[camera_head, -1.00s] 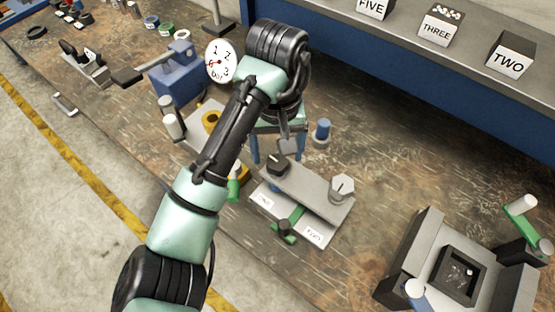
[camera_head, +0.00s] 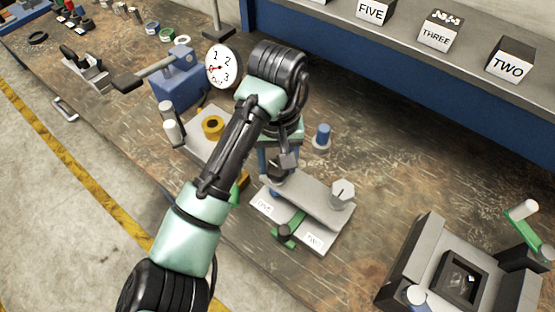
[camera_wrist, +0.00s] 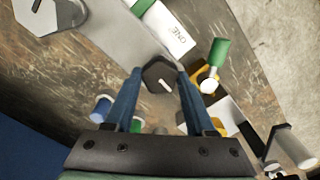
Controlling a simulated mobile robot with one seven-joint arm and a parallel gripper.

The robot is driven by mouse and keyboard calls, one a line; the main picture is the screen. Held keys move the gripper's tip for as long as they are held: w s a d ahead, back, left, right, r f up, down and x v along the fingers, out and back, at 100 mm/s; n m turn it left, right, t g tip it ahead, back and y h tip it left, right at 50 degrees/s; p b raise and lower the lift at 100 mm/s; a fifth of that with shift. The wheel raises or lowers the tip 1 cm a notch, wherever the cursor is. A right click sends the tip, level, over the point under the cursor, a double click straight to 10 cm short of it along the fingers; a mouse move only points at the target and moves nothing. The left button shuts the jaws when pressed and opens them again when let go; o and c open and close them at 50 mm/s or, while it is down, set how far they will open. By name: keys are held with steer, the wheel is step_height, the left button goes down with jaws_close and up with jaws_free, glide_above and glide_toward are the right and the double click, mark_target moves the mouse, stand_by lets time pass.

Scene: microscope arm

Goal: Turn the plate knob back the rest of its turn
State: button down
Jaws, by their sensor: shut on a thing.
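The black plate knob (camera_wrist: 160,74) has a short white mark and sits at one end of a flat grey plate (camera_wrist: 115,35). In the wrist view my gripper's two blue fingers (camera_wrist: 160,84) are on either side of the knob, closed on it. In the head view my gripper (camera_head: 281,168) is down at the knob (camera_head: 276,175), partly hiding it. The grey plate (camera_head: 308,192) runs right to a pale hexagonal knob (camera_head: 342,193). Below it are cards reading ONE (camera_head: 264,207) and TWO (camera_head: 313,240), with a green lever (camera_head: 290,228) between them.
A blue-topped peg (camera_head: 322,135) stands close behind my gripper. A blue device with a numbered dial (camera_head: 223,66) and a yellow ring (camera_head: 212,125) are to the left. A grey fixture with a green handle (camera_head: 521,229) is at right. Bare bench lies between it and the plate.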

steer(key=shift+r+n+p, duration=0.15)
steer(key=shift+n+p, duration=0.15)
steer(key=shift+p, duration=0.3)
steer(key=shift+p, duration=0.35)
steer(key=n+p, duration=0.2)
steer(key=p, duration=0.1)
steer(key=shift+s+d+r+n, duration=0.1)
steer(key=shift+r+n, duration=0.05)
steer(key=shift+n, duration=0.15)
steer(key=n+p, duration=0.5)
steer(key=p, duration=0.1)
steer(key=shift+p, duration=0.35)
steer(key=n+p, duration=0.1)
steer(key=n, duration=0.1)
steer(key=n+p, duration=0.1)
steer(key=n, duration=0.1)
steer(key=n+p, duration=0.1)
steer(key=shift+s+f+n+p, duration=0.1)
steer(key=shift+f+n+p, duration=0.15)
steer(key=shift+n+p, duration=0.15)
steer(key=shift+f+n+p, duration=0.2)
steer(key=shift+n+p, duration=0.55)
steer(key=shift+n, duration=1.55)
steer(key=shift+s, duration=0.1)
